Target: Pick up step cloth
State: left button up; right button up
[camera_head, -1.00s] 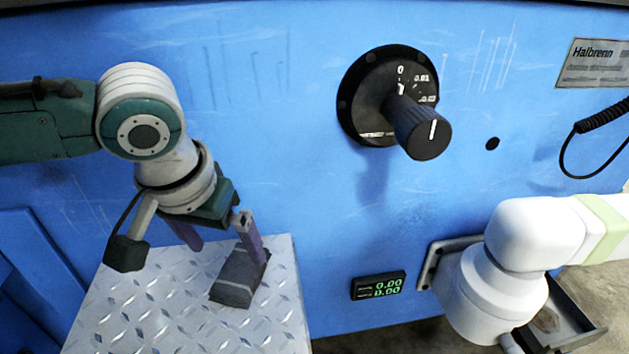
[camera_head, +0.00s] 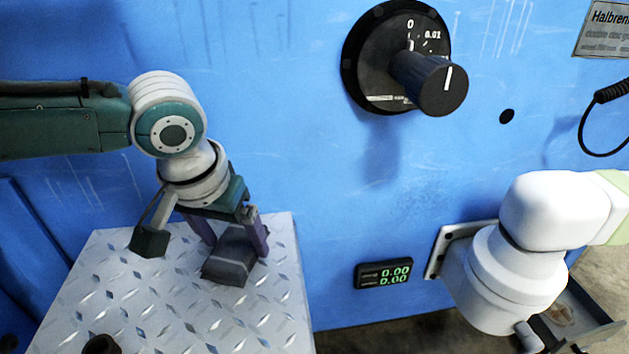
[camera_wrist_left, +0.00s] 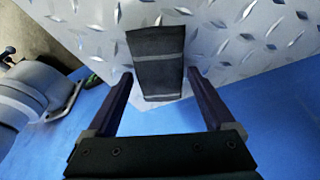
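The step cloth looks to be the dark grey folded strip (camera_head: 231,257) lying on the diamond-plate step in the head view. In the left wrist view the cloth (camera_wrist_left: 159,62) shows as a dark block with lighter bands across it. My left gripper (camera_head: 236,248) is open, with its purple fingers on either side of the cloth. In the left wrist view the left gripper (camera_wrist_left: 157,88) has its fingers apart, with visible gaps to the cloth. Whether the fingertips touch the plate is unclear. My right arm is white at the right of the head view; its gripper fingers are not visible.
The diamond-plate step (camera_head: 130,300) stands against the blue machine wall. A dark round object (camera_head: 101,345) shows at its front edge. A black dial knob (camera_head: 430,82) juts from the wall, above a small green-digit display (camera_head: 383,273). A grey tray (camera_head: 575,318) lies at the lower right.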

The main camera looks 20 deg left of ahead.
aim_at(234, 244)
pick_arm(q)
jog(key=c, duration=1.1)
jog(key=shift+o, duration=0.2)
notch_tip(234, 244, up, 20)
jog(key=p, duration=1)
